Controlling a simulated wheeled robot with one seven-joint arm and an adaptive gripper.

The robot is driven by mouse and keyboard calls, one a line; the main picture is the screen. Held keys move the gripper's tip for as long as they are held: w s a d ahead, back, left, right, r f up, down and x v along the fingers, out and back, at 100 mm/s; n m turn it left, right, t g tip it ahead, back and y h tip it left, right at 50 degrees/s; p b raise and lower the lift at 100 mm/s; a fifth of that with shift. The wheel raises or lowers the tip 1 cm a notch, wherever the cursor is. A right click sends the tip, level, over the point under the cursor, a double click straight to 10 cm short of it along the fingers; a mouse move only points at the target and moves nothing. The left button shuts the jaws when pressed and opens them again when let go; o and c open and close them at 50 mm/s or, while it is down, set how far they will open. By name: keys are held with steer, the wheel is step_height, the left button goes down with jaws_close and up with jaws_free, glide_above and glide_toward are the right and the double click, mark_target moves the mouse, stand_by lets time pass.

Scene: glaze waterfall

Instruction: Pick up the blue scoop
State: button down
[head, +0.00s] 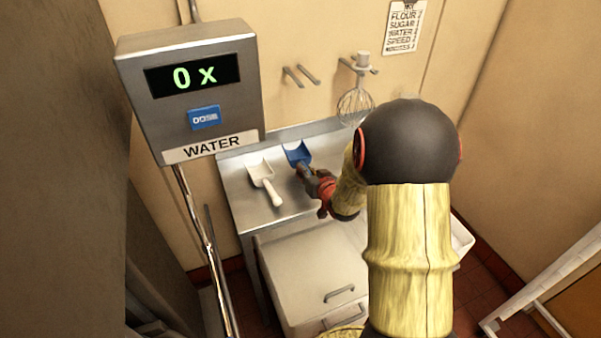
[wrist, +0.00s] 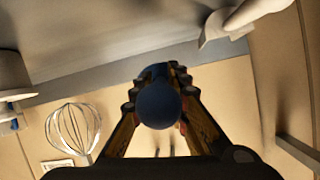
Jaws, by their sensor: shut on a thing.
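The blue scoop (head: 297,153) is at the back of the steel counter in the head view, its bowl toward the wall and its handle toward my gripper (head: 306,172). In the wrist view, the rounded dark blue end of the scoop's handle (wrist: 158,104) sits between the two fingers of my gripper (wrist: 158,90). The fingers are closed on the handle from both sides. The scoop's bowl is hidden in the wrist view. Whether the scoop touches the counter is hard to tell.
A white scoop (head: 262,178) lies left of the blue one on the steel counter (head: 238,190). A water dispenser (head: 190,90) stands at the left. A whisk (head: 355,106) hangs on the wall. A lidded white bin (head: 310,275) is in front of the counter.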

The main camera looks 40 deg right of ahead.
steer(key=s+r+p, duration=0.3)
steer(key=s+r, duration=0.3)
steer(key=s, duration=0.5)
steer(key=shift+r, duration=0.25)
steer(key=shift+a, duration=0.1)
